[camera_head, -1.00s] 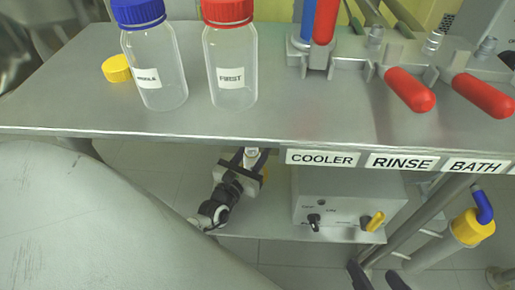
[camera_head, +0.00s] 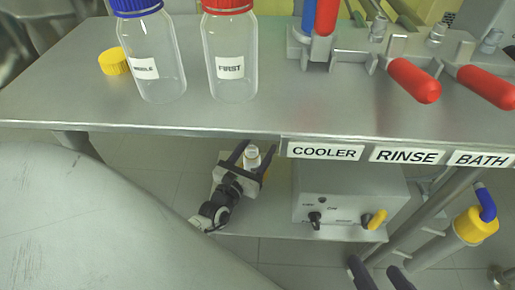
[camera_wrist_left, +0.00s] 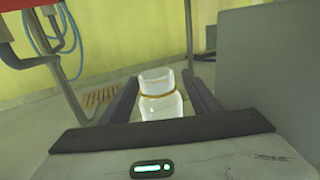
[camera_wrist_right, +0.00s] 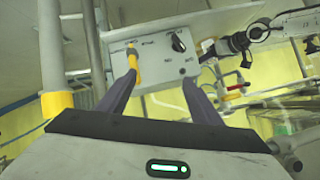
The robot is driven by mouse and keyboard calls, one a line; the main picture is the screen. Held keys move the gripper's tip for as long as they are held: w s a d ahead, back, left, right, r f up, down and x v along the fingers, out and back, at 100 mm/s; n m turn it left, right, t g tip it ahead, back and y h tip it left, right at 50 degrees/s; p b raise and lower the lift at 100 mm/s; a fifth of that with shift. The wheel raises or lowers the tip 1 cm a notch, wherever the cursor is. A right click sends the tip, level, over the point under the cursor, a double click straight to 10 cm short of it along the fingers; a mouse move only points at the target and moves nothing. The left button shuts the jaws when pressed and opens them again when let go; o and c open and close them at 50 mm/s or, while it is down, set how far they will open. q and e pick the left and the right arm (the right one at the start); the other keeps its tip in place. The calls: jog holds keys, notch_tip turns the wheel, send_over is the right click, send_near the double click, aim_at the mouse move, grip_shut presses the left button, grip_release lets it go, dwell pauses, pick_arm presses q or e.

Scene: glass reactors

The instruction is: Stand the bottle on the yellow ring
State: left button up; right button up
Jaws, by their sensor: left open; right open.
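A small clear-white bottle (camera_head: 252,158) stands upright low down, just past the front edge of the upper table. My left gripper (camera_head: 258,147) is open, with one finger on each side of the bottle. In the left wrist view, the bottle (camera_wrist_left: 160,98) has an amber band around its neck and shows gaps to both fingers. Its base is hidden behind the gripper's palm. A bit of yellow (camera_head: 267,168) shows beside the left gripper; I cannot tell whether it is the yellow ring. My right gripper (camera_head: 374,268) is open and empty at the bottom of the head view.
A grey control box (camera_head: 345,190) with a black knob and a yellow knob stands on the lower shelf, right of the bottle. The upper table (camera_head: 200,115) overhangs behind and carries a blue-capped bottle (camera_head: 152,60), a red-capped bottle (camera_head: 230,60) and a yellow cap (camera_head: 114,62).

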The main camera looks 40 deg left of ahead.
aim_at(248, 163)
pick_arm(q)
jog(key=s, duration=0.3)
jog(key=s+d+p, duration=0.1)
jog(key=s, duration=0.3)
jog(key=s+p, duration=0.1)
jog(key=s, duration=0.3)
jog(key=shift+s+d, duration=0.2)
jog(key=shift+d, duration=0.2)
jog(key=shift+s, duration=0.25)
pick_arm(e)
jog(key=f, duration=0.1)
jog(key=d+f+g+h, duration=0.1)
jog(key=shift+s+d+f, duration=0.15)
jog(key=shift+d+f, duration=0.05)
jog(key=shift+f, duration=0.1)
jog(key=shift+r, duration=0.3)
jog(key=shift+f, duration=0.2)
pick_arm(q)
jog(key=shift+p, duration=0.3)
pick_arm(e)
jog(key=shift+r, duration=0.15)
